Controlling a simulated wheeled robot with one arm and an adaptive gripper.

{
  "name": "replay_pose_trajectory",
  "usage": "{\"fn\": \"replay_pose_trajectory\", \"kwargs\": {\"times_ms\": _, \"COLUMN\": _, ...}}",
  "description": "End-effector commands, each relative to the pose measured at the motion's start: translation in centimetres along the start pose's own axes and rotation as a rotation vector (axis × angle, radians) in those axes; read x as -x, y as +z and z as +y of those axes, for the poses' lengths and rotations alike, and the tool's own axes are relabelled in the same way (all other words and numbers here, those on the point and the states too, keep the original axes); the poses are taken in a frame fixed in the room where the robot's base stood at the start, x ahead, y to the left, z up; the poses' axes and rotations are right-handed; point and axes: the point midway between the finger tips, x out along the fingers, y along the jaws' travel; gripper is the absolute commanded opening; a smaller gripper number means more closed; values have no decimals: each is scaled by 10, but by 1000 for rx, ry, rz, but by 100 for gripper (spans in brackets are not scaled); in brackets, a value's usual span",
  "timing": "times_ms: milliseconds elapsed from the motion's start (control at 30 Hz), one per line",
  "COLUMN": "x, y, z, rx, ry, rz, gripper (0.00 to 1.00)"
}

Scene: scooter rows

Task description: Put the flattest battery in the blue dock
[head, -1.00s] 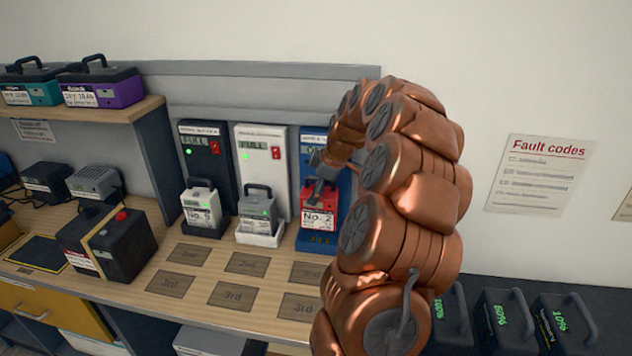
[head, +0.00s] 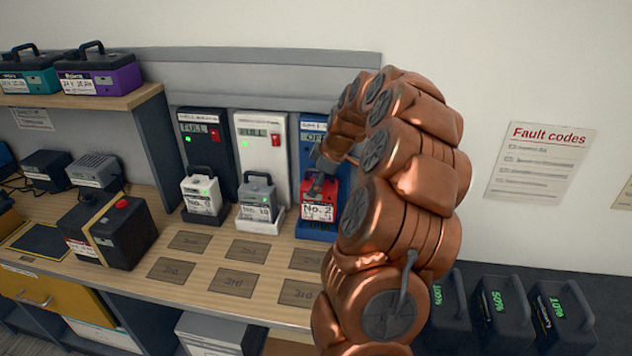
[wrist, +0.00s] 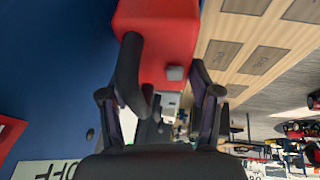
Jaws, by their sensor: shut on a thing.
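The blue dock (head: 343,185) is the rightmost of three upright docks; its small screen seems to read OFF. A red battery (head: 318,206) labelled No. 2 stands upright at its base. My gripper (head: 321,170) is shut on the top of the red battery, at its handle. The wrist view shows the red case (wrist: 160,35) between the dark fingers, beside the blue dock face (wrist: 55,70). The exact grip and the battery's underside are hidden. A battery (head: 200,194) stands in the black dock (head: 190,130), and a grey one (head: 257,198) in the white dock (head: 262,150); both docks read FULL.
Marked bench spots (head: 232,282) in front of the docks are empty. A black box (head: 110,232) with a red button stands left. Teal (head: 28,77) and purple (head: 98,75) batteries sit on the upper shelf. Black units marked 100%, 50% and 10% (head: 560,318) stand right.

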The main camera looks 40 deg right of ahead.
Motion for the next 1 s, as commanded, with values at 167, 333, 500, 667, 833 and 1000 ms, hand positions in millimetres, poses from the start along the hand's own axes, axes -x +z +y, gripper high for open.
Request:
{"fn": "replay_pose_trajectory", "kwargs": {"times_ms": 167, "x": 2, "y": 0, "z": -1, "rx": -6, "ry": -10, "rz": 1, "gripper": 0}}
{"fn": "replay_pose_trajectory", "kwargs": {"times_ms": 333, "x": 2, "y": 0, "z": -4, "rx": -16, "ry": -36, "rz": 0, "gripper": 0}}
{"fn": "replay_pose_trajectory", "kwargs": {"times_ms": 500, "x": 3, "y": 1, "z": -7, "rx": -25, "ry": -57, "rz": -1, "gripper": 0}}
{"fn": "replay_pose_trajectory", "kwargs": {"times_ms": 667, "x": 4, "y": 2, "z": -10, "rx": -31, "ry": -73, "rz": -1, "gripper": 0}}
{"fn": "replay_pose_trajectory", "kwargs": {"times_ms": 833, "x": 4, "y": 2, "z": -10, "rx": -31, "ry": -74, "rz": -1, "gripper": 0}}
{"fn": "replay_pose_trajectory", "kwargs": {"times_ms": 1000, "x": 4, "y": 2, "z": -10, "rx": -31, "ry": -74, "rz": -1, "gripper": 0}}
